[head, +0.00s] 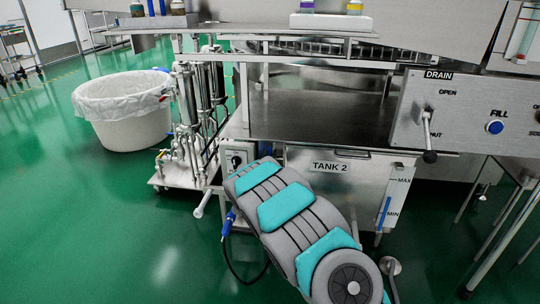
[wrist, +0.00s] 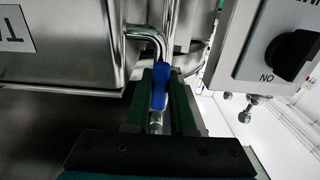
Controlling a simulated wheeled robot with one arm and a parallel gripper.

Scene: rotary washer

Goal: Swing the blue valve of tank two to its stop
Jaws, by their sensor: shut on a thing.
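In the wrist view, the blue valve handle (wrist: 160,88) sits between the two dark green fingers of my gripper (wrist: 161,98), which is shut on it. A bent metal pipe (wrist: 147,36) runs from the tank side to just behind the handle. A metal fitting shows below the handle. Tank two (head: 300,180) is the steel tank with the "TANK 2" label in the head view; its wall also fills the left of the wrist view (wrist: 70,60). In the head view my grey and teal arm hides my gripper, and I cannot make out the handle for sure there.
A control box with a black knob (wrist: 290,52) is close right of my gripper in the wrist view; it also shows left of the tank (head: 237,155). A drain panel (head: 465,110) is at right. A pipe trolley (head: 185,175) and white bin (head: 125,125) stand left. Green floor is free lower left.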

